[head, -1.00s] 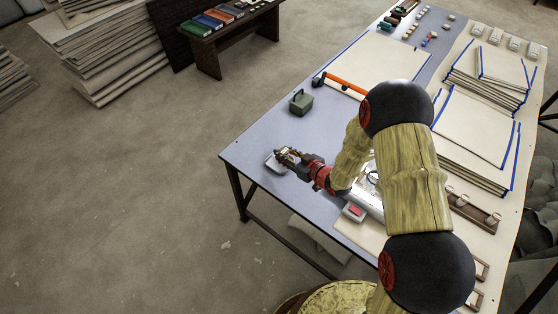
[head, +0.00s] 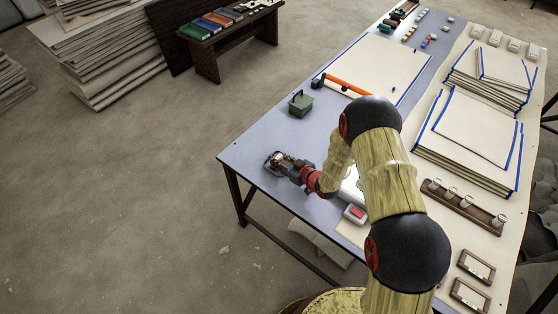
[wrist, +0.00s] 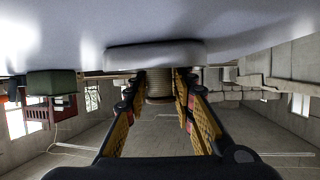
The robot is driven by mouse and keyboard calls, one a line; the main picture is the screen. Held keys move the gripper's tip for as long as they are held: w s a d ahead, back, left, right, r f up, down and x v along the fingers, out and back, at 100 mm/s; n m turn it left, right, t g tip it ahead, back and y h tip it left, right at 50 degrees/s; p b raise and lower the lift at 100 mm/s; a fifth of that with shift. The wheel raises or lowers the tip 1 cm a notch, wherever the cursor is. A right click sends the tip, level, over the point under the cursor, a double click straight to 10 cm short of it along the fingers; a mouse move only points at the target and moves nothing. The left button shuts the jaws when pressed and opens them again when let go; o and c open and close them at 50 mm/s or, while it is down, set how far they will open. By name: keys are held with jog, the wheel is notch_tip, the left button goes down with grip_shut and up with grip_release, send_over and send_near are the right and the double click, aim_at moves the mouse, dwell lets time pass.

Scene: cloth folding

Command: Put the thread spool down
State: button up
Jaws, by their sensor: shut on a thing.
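A pale rounded dish or pad (wrist: 155,54) lies on the table top right by the spool, in the upper part of the wrist view, which looks upside down. Whether the spool touches the dish I cannot tell. In the head view my gripper covers most of the dish and the spool.
A green lidded box (head: 300,104) stands behind my gripper and also shows in the wrist view (wrist: 52,83). An orange-handled tool (head: 345,86) lies farther back. A red-and-white block (head: 355,213) sits to the right, near my arm. The table's left edge is close.

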jog(key=shift+f, duration=0.1)
jog(key=o, duration=0.5)
jog(key=shift+f, duration=0.1)
jog(key=o, duration=0.4)
jog(key=shift+o, duration=0.4)
